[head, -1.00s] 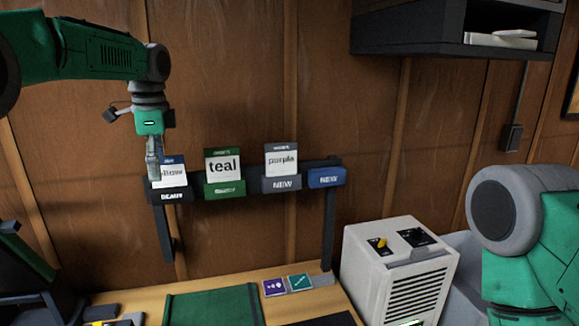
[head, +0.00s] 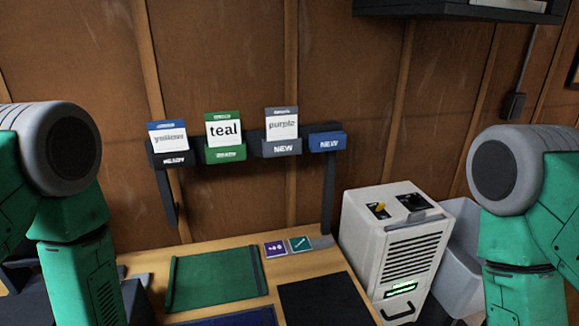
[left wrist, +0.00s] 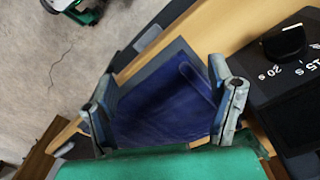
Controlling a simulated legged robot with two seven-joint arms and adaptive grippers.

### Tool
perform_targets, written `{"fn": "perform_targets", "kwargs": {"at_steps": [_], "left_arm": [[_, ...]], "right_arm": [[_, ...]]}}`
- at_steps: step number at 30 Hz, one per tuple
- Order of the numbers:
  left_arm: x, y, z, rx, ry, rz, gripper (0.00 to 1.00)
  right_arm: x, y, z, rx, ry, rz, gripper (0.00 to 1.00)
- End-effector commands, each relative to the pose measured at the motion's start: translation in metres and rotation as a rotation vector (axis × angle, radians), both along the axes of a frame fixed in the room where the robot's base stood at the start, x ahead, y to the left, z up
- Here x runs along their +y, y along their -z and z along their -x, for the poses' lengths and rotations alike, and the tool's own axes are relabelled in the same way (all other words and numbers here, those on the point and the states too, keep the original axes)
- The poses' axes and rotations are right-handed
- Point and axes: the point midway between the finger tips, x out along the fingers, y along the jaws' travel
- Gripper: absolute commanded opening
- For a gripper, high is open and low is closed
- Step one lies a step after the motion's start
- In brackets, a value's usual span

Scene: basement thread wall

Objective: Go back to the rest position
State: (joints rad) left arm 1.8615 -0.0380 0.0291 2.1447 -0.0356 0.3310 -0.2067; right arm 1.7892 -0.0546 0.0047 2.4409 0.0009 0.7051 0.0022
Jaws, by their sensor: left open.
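My left gripper (left wrist: 165,100) shows in the left wrist view with its two fingers wide apart and nothing between them. It hangs over a dark blue mat (left wrist: 165,100) by the edge of the wooden desk. In the head view my left arm is folded down at the left edge and its gripper is out of sight. My right arm is folded down at the right edge, and its gripper is also out of the frame. Cards reading yellow (head: 168,137), teal (head: 223,129) and purple (head: 282,127) stand in the pockets of the wall rack (head: 327,190).
The rack's rightmost pocket (head: 327,142) has no card. A green mat (head: 215,280), a black mat (head: 325,301) and two small cards (head: 275,249) lie on the desk. A white vented machine (head: 394,245) stands to the right, with a grey bin (head: 457,250) beside it.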

Motion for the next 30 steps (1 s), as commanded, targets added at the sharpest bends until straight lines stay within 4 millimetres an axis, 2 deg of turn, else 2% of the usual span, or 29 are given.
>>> {"fn": "perform_targets", "kwargs": {"at_steps": [1,3,9,12,20,27,30], "left_arm": [[0.003,0.000,0.027,0.010,-0.040,-0.004,0.76],[0.007,-0.003,0.055,0.008,-0.097,-0.010,0.76],[0.018,-0.024,0.124,0.001,-0.241,-0.028,0.76],[0.017,0.004,0.116,-0.011,-0.239,-0.025,0.76],[0.018,0.060,0.115,-0.010,-0.235,-0.023,0.76],[0.018,0.132,0.115,-0.011,-0.235,-0.023,0.76],[0.017,0.153,0.115,-0.011,-0.235,-0.023,0.76]], "right_arm": [[0.000,0.000,0.000,0.000,0.000,0.000,0.40],[0.000,0.000,0.000,0.000,0.000,0.000,0.40],[0.000,0.000,0.000,0.000,0.000,0.000,0.40],[0.000,0.026,0.000,-0.001,0.000,0.000,0.40],[0.000,0.081,0.000,0.000,0.000,0.000,0.40],[0.000,0.153,0.001,0.000,0.000,0.000,0.40],[0.000,0.175,0.001,0.001,0.000,0.000,0.40]]}}
